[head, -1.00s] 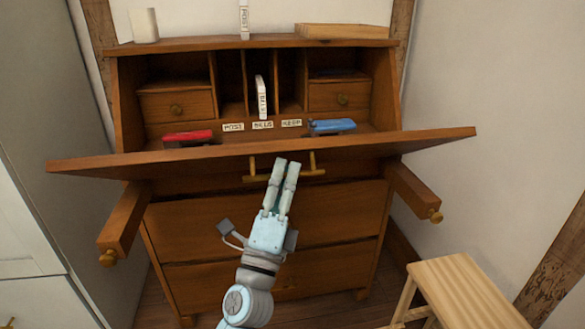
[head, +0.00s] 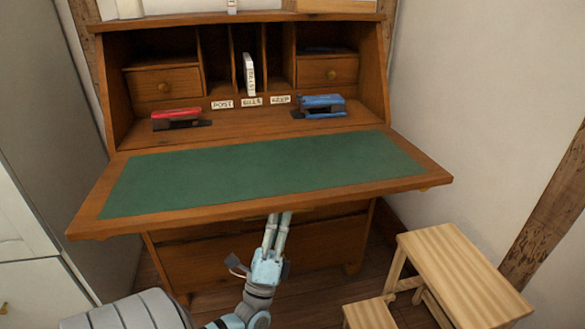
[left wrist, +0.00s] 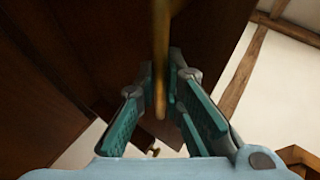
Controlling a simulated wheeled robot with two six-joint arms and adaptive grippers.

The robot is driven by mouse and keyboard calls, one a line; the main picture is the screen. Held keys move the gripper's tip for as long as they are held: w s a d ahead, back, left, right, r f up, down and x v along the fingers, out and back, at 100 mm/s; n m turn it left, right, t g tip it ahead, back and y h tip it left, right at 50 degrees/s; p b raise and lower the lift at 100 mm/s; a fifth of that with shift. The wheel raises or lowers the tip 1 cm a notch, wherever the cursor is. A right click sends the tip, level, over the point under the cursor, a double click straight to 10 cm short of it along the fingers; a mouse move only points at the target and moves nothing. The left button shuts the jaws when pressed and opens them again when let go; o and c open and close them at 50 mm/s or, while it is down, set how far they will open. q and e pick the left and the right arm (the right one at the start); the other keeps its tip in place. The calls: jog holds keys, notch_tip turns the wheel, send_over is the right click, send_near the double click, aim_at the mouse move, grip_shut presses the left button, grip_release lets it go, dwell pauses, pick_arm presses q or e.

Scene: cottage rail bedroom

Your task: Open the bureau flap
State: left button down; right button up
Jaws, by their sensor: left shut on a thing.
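The bureau (head: 120,90) stands against the wall. Its flap (head: 265,178) is folded down and looks about level, with its green writing surface facing up. My left gripper (head: 279,217) reaches up from below to the flap's front edge, its fingertips partly hidden by it. In the left wrist view, the gripper (left wrist: 163,85) is shut on a brass pull handle (left wrist: 160,35) on the dark underside of the flap. My right gripper is not in view.
A red stapler-like object (head: 176,114) and a blue one (head: 322,103) sit inside the bureau behind the flap. A wooden step stool (head: 455,270) stands at the lower right. A grey-white cabinet (head: 40,150) stands close on the left.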

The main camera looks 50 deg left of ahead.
pick_arm(q)
jog(key=shift+a, duration=0.15)
jog(key=c, duration=2.1)
grip_release()
jog(key=o, duration=0.4)
jog(key=shift+w+a+f, duration=0.15)
jog(key=shift+w+f, duration=0.05)
jog(key=shift+f, duration=0.05)
jog(key=shift+r, duration=0.1)
jog(key=shift+s, duration=0.1)
jog(key=v, duration=1.2)
